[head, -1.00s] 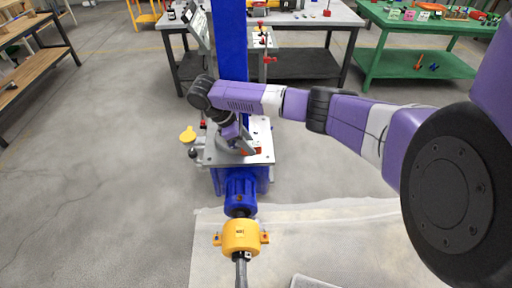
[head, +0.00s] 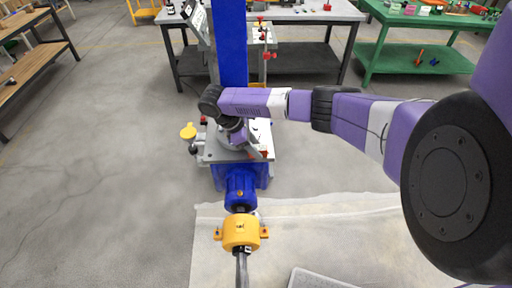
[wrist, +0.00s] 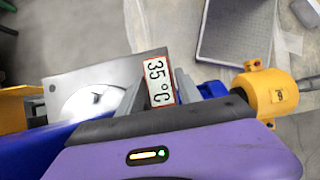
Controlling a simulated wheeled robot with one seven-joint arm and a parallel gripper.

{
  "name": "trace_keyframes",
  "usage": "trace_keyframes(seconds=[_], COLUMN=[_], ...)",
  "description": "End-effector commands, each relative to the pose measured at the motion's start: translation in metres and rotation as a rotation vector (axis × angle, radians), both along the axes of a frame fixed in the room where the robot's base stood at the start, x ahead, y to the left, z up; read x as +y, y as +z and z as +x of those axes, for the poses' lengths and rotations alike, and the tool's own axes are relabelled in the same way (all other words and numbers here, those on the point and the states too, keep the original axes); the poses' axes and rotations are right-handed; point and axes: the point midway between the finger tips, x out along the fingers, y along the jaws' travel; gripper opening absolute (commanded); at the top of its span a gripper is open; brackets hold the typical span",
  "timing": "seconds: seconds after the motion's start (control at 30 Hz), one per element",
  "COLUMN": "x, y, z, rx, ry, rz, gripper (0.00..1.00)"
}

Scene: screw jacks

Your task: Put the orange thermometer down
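The orange thermometer (wrist: 157,80) is in the middle of the wrist view, its white display reading 35 °C towards the camera. It sits between the two grey fingers of my gripper (wrist: 158,92), which appears shut on it. In the head view my gripper (head: 256,150) is low over the grey metal plate of the blue machine, with a small orange-red bit of the thermometer (head: 265,153) beside it. Whether the thermometer touches the plate cannot be told. The plate (wrist: 65,92) with a pale round disc also shows at the left of the wrist view.
A blue column (head: 231,45) rises behind my gripper. A yellow round part (head: 188,131) stands left of the plate. A yellow motor-like housing (head: 241,232) with a shaft is in front. A grey tray (head: 318,280) lies on the pale floor sheet. Grey and green tables stand behind.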

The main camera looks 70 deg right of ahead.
Motion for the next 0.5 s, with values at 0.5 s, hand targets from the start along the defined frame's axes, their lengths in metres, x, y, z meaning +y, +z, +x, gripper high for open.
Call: trace_keyframes(seconds=[0.5], x=[0.0011], y=[0.01], z=[0.0046], rx=[-0.001], ry=[0.0], rz=[-0.001], gripper=[0.54])
